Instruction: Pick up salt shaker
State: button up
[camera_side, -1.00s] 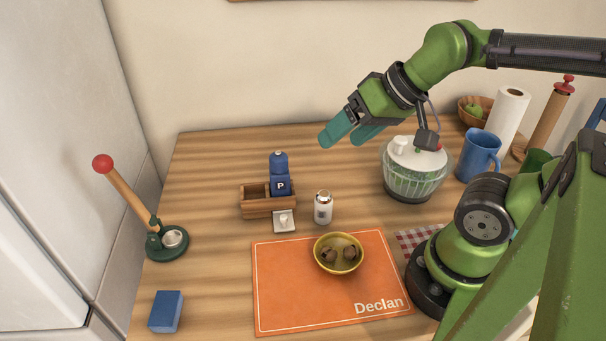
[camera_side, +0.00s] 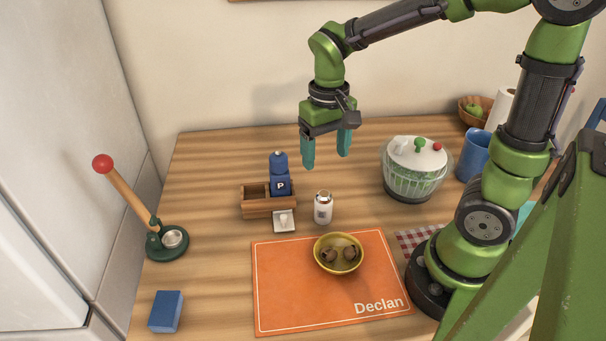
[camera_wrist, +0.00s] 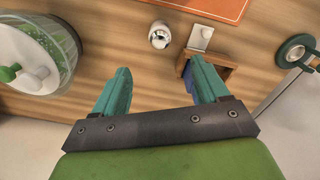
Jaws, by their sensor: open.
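The salt shaker (camera_side: 323,208) is a small white jar with a metallic top, standing upright on the wooden counter behind the orange mat. In the wrist view the salt shaker (camera_wrist: 159,36) is seen from above, ahead of the fingers and between their lines. My gripper (camera_side: 327,162) has two teal fingers pointing down. It is open and empty, above and behind the shaker, apart from it. In the wrist view my gripper (camera_wrist: 162,80) shows both fingers spread wide.
A wooden box (camera_side: 256,208) holding a blue bottle marked P (camera_side: 280,175) stands left of the shaker, with a small white piece (camera_side: 284,221) in front. A yellow bowl (camera_side: 338,266) sits on the orange mat (camera_side: 280,300). A salad spinner (camera_side: 412,180) stands to the right.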

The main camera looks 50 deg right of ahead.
aim_at(323, 208)
notch_tip(323, 208, down, 16)
jog(key=shift+f, duration=0.1)
dwell(0.5)
jog(key=shift+c, duration=0.3)
